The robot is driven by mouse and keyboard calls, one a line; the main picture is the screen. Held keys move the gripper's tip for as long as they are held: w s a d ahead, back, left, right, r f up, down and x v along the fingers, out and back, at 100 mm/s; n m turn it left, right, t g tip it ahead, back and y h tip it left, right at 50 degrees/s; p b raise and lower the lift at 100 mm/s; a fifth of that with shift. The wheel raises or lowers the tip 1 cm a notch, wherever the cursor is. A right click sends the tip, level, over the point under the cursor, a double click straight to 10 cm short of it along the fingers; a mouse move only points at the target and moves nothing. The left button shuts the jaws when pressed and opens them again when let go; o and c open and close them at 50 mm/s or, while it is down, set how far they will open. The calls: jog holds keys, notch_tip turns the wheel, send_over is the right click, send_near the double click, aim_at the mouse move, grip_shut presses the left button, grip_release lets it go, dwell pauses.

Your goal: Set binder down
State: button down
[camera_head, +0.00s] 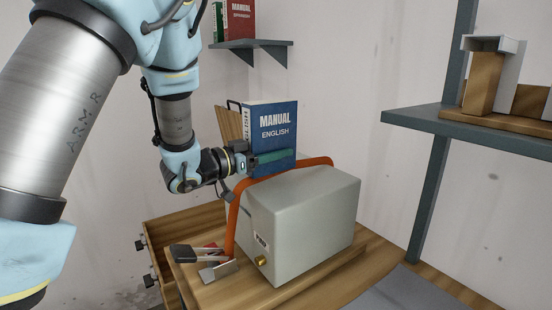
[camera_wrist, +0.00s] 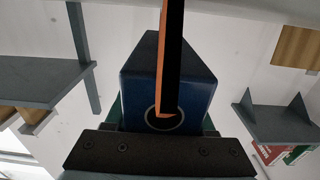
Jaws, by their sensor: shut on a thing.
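The blue binder (camera_head: 268,132), labelled "MANUAL ENGLISH", is upright behind the grey box-shaped machine (camera_head: 305,220) in the head view. My gripper (camera_head: 270,157) is shut on it, with a teal finger across its front cover. In the wrist view, the binder (camera_wrist: 140,85) sits between the fingers, with a round ring near its lower end. The binder's bottom is hidden behind the machine and its orange handle (camera_head: 233,210), so I cannot tell whether it touches anything below.
The machine stands on a wooden table (camera_head: 225,294) with an open drawer (camera_head: 170,220) at left. A red manual (camera_head: 240,20) is on the small back shelf (camera_head: 250,44). Another shelf (camera_head: 440,122) at right holds wooden holders. A wooden piece (camera_head: 228,122) is beside the binder.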

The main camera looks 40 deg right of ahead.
jog(key=shift+f, duration=1.15)
jog(key=shift+c, duration=1.2)
grip_release()
jog(key=shift+f, duration=0.1)
jog(key=a+b, duration=0.4)
jog(key=a, duration=0.8)
jog(key=shift+w, duration=0.35)
jog(key=shift+w, duration=0.1)
